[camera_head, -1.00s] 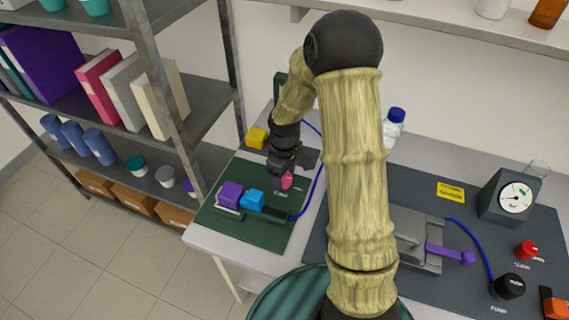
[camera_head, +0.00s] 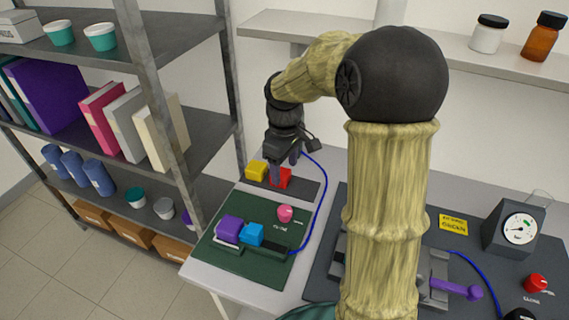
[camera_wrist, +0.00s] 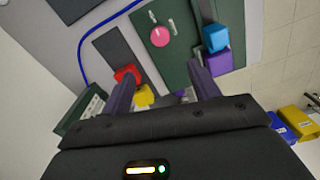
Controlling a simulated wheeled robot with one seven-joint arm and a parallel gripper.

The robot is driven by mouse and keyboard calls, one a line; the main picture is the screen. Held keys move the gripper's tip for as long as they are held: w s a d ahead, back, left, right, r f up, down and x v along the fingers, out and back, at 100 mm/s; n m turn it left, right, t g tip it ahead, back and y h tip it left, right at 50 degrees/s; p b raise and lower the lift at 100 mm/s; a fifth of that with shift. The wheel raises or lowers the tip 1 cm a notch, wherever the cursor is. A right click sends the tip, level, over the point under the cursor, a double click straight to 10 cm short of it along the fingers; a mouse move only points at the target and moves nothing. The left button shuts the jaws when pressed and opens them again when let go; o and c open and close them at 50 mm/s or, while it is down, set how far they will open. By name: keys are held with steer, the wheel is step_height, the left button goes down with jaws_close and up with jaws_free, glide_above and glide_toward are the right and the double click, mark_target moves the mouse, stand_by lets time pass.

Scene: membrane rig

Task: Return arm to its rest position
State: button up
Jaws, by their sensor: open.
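My gripper (camera_head: 286,168) is open and empty. In the head view it hangs above the back of the bench at the left, over the dark strip with the yellow block (camera_head: 257,170) and the red block (camera_head: 281,178). In the wrist view its two fingers (camera_wrist: 162,88) point toward the green board (camera_wrist: 180,62), apart from each other with nothing between them gripped. The arm is bent, with its upper link rising in front of the camera and hiding part of the bench.
The green board (camera_head: 235,268) carries a purple block (camera_head: 229,229), a blue block (camera_head: 251,234) and a pink knob (camera_head: 285,213). A metal shelf (camera_head: 160,130) stands at left. A gauge (camera_head: 513,229), purple lever (camera_head: 456,288) and red knob (camera_head: 535,283) are at right. A wall shelf (camera_head: 480,70) is above.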

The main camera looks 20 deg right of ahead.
steer(key=shift+r, duration=0.35)
steer(key=s+f+m+t, duration=0.1)
steer(key=s+f+m, duration=0.1)
steer(key=s+m, duration=0.2)
steer(key=s+f+m+t, duration=0.1)
steer(key=s+f+m, duration=0.2)
steer(key=s, duration=0.7)
steer(key=shift+s+f+m+t, duration=0.25)
steer(key=shift+f+m+t, duration=0.05)
steer(key=shift+m, duration=0.4)
